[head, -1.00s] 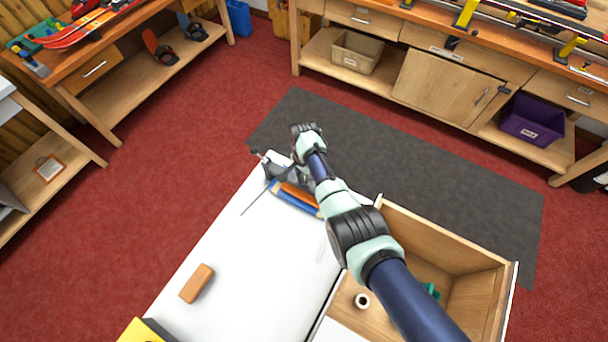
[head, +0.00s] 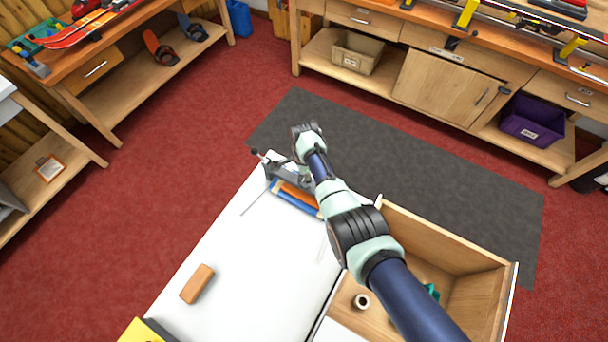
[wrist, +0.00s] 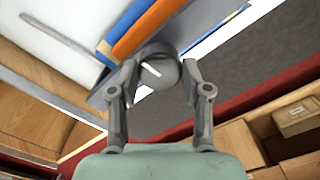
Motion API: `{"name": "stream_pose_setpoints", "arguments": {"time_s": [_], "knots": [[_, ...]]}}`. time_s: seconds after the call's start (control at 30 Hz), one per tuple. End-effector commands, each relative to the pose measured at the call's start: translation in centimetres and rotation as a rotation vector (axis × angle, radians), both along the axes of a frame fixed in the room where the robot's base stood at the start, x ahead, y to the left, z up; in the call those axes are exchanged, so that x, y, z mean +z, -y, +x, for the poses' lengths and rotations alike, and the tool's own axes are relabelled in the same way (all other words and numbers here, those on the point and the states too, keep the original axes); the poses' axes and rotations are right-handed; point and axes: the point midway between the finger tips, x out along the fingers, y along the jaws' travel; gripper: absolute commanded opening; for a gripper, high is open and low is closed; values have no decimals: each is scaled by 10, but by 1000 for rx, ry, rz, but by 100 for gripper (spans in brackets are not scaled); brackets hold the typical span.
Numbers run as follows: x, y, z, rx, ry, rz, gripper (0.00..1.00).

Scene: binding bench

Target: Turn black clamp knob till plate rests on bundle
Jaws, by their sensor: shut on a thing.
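A dark round clamp knob (wrist: 158,75) with a white line on its face sits between my two fingertips in the wrist view. My gripper (wrist: 160,66) is shut on it. Beside the knob lies the bundle, with an orange strip (wrist: 148,27) and a blue strip (wrist: 122,28). In the head view the bundle's blue strip (head: 293,202) lies at the far end of the white bench top, by the grey clamp (head: 274,170). My arm hides the knob there. I cannot tell whether the clamp plate touches the bundle.
The white bench top (head: 240,255) is mostly clear, with a brown block (head: 197,284) at its near left. An open wooden drawer box (head: 440,240) on the right holds a small white-rimmed roll (head: 361,300). A grey mat (head: 470,195) lies beyond.

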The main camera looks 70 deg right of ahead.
Motion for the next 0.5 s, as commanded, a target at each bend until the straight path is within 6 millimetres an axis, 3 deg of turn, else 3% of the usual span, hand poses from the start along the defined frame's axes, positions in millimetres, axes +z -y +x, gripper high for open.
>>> {"name": "stream_pose_setpoints", "arguments": {"time_s": [0.27, 0.3, 0.43, 0.5], "knots": [[3, 2, 0, -2, 0, -3, 13], [3, 2, 0, -1, 0, -3, 49], [2, 1, 0, -1, 0, -1, 71], [2, 1, 0, -1, 0, -1, 74]]}}
